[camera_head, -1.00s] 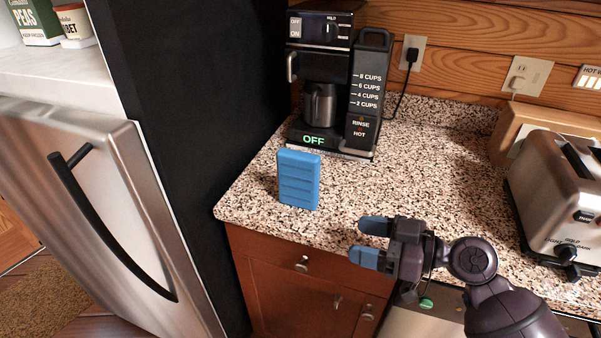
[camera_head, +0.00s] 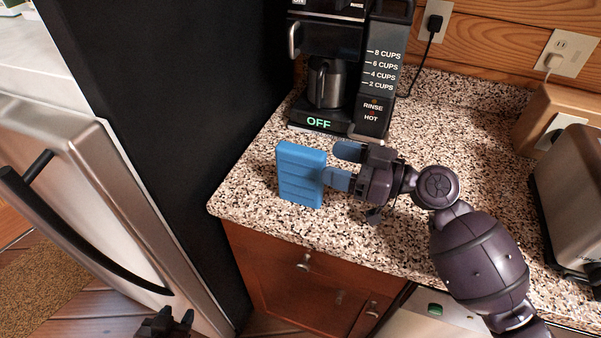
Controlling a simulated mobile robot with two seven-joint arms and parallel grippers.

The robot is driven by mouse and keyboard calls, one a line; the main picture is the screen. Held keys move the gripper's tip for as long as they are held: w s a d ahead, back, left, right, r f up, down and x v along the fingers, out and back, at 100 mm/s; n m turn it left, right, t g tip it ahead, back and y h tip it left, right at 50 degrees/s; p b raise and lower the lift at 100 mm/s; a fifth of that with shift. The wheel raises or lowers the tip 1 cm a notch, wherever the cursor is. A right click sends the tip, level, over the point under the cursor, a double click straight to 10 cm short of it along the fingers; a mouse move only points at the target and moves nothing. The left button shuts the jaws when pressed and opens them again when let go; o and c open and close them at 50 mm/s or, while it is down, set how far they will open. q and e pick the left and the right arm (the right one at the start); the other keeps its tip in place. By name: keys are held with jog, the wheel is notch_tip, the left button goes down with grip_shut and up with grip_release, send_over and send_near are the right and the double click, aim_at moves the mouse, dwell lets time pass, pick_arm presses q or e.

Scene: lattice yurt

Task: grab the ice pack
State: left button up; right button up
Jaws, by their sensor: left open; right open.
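The ice pack (camera_head: 300,175) is a blue ribbed block standing upright on the speckled counter, left of the middle of the view. My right gripper (camera_head: 342,166) is open and empty, just right of the ice pack, with its blue fingertips pointing left. The nearer fingertip is at the pack's right edge; I cannot tell whether it touches. The farther fingertip appears behind and to the right of the pack. My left gripper (camera_head: 165,322) shows only in part at the bottom edge, low in front of the fridge and away from the pack.
A coffee maker (camera_head: 330,115) stands behind the ice pack. A steel toaster (camera_head: 572,195) is at the right. The counter (camera_head: 330,235) is clear in front of the pack.

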aim_at(310, 151)
jog(key=shift+w+a+r, duration=0.15)
jog(key=shift+w+a, duration=0.05)
jog(key=shift+a, duration=0.4)
jog(key=p+x, duration=0.1)
jog(key=x, duration=0.2)
jog(key=shift+a+r+p, duration=0.1)
jog(key=shift+a+p, duration=0.15)
jog(key=shift+p, duration=0.1)
jog(key=shift+w+a, duration=0.2)
jog(key=shift+a, duration=0.2)
pick_arm(q)
jog(key=r, duration=0.3)
jog(key=shift+w, duration=0.4)
pick_arm(e)
grip_shut()
